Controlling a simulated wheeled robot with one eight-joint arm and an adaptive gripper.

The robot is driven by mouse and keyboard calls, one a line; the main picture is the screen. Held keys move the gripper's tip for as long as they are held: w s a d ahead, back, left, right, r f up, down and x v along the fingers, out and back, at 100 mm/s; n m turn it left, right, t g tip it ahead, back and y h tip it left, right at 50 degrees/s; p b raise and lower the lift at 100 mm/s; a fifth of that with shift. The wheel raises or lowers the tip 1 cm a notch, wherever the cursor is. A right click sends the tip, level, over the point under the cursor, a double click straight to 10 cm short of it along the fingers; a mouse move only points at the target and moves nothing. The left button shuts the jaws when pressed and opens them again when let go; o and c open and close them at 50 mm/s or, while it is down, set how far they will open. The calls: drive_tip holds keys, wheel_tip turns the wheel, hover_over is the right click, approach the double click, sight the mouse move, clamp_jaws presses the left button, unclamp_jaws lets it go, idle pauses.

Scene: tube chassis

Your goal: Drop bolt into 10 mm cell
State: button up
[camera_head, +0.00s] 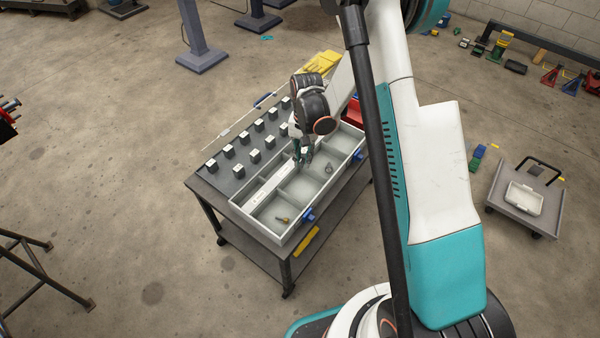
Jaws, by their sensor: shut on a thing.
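A grey compartment tray (262,232) lies along the near right side of a dark cart. My gripper (303,160) points down over the tray, near the dividers between its cells. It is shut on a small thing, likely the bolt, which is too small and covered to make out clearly. A small yellow-and-dark piece (283,220) lies in the front left cell. A small grey metal piece (328,168) lies in a cell right of my gripper. Labels for the cell sizes, including 10 mm, cannot be read.
Several dark blocks with pale tops (241,171) stand in rows on the cart top (203,186) left of the tray. Yellow gloves (322,61) and a red bin (354,112) are at its far end. Blue clips (308,214) stick out from the tray's side.

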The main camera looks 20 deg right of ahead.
wheel_tip(320, 180, down, 5)
drive_tip(key=shift+f+b, duration=0.2)
drive_tip(key=shift+b, duration=0.9)
drive_tip(key=o, duration=0.9)
drive_tip(key=r, duration=0.4)
drive_tip(key=w+r, duration=0.1)
drive_tip(key=r, duration=0.7)
drive_tip(key=shift+w+d, duration=0.2)
drive_tip(key=shift+d, duration=0.2)
